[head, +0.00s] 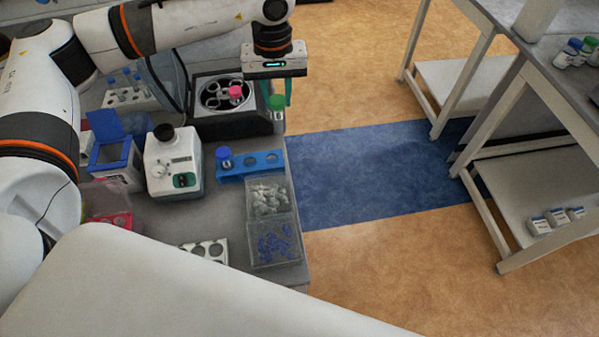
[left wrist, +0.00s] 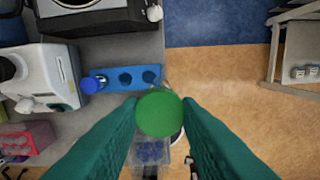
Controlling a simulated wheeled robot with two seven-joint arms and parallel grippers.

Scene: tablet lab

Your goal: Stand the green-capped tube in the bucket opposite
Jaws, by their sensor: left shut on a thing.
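My left gripper (head: 278,97) is shut on the green-capped tube (head: 276,103), holding it in the air just right of the centrifuge, by the bench's right edge. In the left wrist view the green cap (left wrist: 159,113) sits between the two green fingers; the tube body is mostly hidden beneath it. The black centrifuge (head: 230,127) is open, its rotor (head: 212,99) showing metal buckets. A pink-capped tube (head: 236,92) stands on the rotor's right side. I cannot clearly tell whether the bucket opposite it is empty. My right gripper is not in view.
A blue rack (head: 262,168) with one blue-capped tube (head: 224,155) stands in front of the centrifuge. A white machine (head: 174,165) is left of it. Clear trays (head: 285,251) of small parts lie nearer. Floor lies right of the bench; another bench (head: 562,85) stands beyond.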

